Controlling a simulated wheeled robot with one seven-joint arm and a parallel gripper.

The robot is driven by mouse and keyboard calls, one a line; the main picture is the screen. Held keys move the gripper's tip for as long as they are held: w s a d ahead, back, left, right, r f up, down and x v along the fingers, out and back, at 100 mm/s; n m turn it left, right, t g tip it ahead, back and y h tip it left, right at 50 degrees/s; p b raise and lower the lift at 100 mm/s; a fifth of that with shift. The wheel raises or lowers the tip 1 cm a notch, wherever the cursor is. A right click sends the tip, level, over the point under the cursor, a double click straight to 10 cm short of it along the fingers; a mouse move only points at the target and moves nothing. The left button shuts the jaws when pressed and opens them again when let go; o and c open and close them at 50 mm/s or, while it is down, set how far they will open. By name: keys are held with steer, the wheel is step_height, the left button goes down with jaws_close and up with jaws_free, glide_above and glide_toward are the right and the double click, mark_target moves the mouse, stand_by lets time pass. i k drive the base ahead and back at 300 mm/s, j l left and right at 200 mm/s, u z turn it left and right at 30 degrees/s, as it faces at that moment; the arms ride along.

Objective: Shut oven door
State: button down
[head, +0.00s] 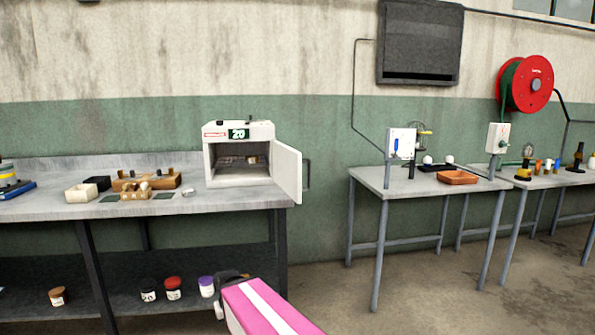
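The small white oven (238,133) stands on the left grey workbench, with a green display reading 20 on its front. Its door (287,171) is hinged at the right side and stands wide open, swung out toward me past the bench's right end. A dark handle (306,174) shows on the door's outer side. The oven's inside is visible, with a rack and something small on it that I cannot make out. A pink and white link of my arm shows at the bottom centre, below and apart from the door. I see no gripper fingers.
The left workbench (225,203) holds small boxes and a wooden block (146,183) left of the oven. Several jars stand on its lower shelf. A second table (395,183) with an orange tray (457,178) stands to the right. The floor between the tables is clear.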

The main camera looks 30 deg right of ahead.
mark_target(288, 161)
steer(key=l+u, duration=0.1)
steer(key=l, duration=0.5)
steer(key=k+l+u, duration=0.1)
steer(key=l, duration=0.5)
steer(key=k+l, duration=0.1)
steer(key=l, duration=0.5)
steer(key=l+u, duration=0.15)
steer(key=l, duration=0.45)
steer(key=k, duration=0.05)
